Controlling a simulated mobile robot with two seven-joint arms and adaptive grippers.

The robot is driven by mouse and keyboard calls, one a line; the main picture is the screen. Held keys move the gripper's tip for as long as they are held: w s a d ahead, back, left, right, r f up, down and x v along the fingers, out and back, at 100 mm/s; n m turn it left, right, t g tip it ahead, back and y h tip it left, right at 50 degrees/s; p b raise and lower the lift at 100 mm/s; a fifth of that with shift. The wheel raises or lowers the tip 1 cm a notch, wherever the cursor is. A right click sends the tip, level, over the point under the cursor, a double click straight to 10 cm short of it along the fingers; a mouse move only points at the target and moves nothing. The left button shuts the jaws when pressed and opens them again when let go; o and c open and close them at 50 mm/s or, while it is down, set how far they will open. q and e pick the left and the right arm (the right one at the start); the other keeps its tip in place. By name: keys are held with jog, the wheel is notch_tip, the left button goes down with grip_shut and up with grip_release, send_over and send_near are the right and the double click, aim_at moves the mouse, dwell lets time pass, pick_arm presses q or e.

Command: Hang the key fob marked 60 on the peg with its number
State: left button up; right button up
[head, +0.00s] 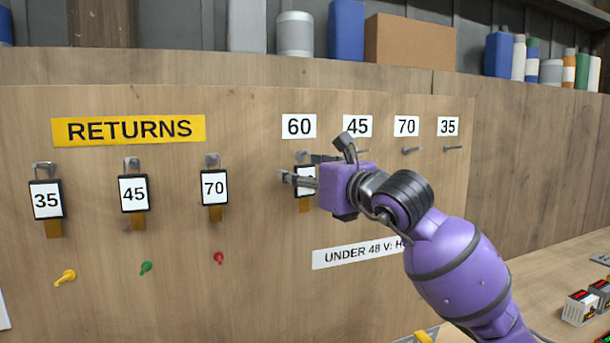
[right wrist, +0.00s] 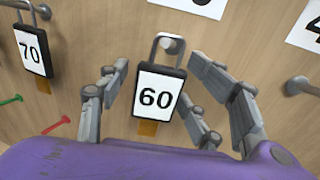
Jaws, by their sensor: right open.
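The key fob marked 60 (right wrist: 159,98) is black with a white face and a brown tab. In the right wrist view its metal loop is around a peg (right wrist: 171,45), below a white number label (right wrist: 200,6) that is cut off. My left gripper is not in view.
Fobs 35 (head: 46,201), 45 (head: 133,194) and 70 (head: 214,188) hang on hooks under the RETURNS sign (head: 128,129). Pegs under labels 70 (head: 406,126) and 35 (head: 448,126) are bare. Small coloured pegs (head: 146,267) stick out lower down. Boxes (head: 580,308) stand at the right.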

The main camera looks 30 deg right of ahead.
jog(key=shift+s, duration=0.1)
jog(key=s, duration=1.2)
jog(key=shift+d, duration=0.15)
jog(key=shift+w, duration=0.1)
